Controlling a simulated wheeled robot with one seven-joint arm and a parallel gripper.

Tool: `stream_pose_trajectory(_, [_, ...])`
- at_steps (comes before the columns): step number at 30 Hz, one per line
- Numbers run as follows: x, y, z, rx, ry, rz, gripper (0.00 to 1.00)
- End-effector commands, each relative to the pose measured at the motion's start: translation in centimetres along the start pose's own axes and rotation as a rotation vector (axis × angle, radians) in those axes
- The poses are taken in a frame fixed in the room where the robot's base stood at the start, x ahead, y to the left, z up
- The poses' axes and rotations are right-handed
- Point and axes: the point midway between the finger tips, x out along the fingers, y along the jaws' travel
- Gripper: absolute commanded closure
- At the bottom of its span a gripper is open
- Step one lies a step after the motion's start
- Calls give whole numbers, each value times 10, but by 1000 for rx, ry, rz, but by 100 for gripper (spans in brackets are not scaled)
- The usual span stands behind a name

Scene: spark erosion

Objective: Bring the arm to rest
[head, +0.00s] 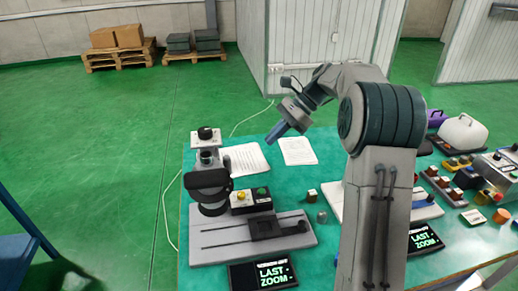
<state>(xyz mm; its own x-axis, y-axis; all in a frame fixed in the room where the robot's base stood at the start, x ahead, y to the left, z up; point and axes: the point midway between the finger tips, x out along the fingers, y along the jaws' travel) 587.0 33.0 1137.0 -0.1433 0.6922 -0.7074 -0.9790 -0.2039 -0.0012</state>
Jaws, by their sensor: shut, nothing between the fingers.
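My gripper (277,132) is at the end of my raised, bent arm, above the far part of the green-topped table (300,200). It points down and to the left. Its fingers are together with nothing held. It hangs in the air above the papers and looks clear of everything on the table.
A microscope-like device (208,190) on a grey slotted base stands at the left. Paper sheets (297,151) lie at the back. A display reading "LAST ZOOM" (270,274) is in front. Blocks and control boxes (497,165) crowd the right.

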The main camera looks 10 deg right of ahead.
Motion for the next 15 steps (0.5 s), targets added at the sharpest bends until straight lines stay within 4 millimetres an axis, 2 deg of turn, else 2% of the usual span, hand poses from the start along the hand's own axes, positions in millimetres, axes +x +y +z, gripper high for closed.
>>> stream_pose_trajectory(3, [-17, 0, -1, 1, 0, -1, 100])
stream_pose_trajectory(9, [-28, 1, 0, 1, 1, 0, 100])
stream_pose_trajectory(15, [-21, 34, 19, -145, 125, -1, 100])
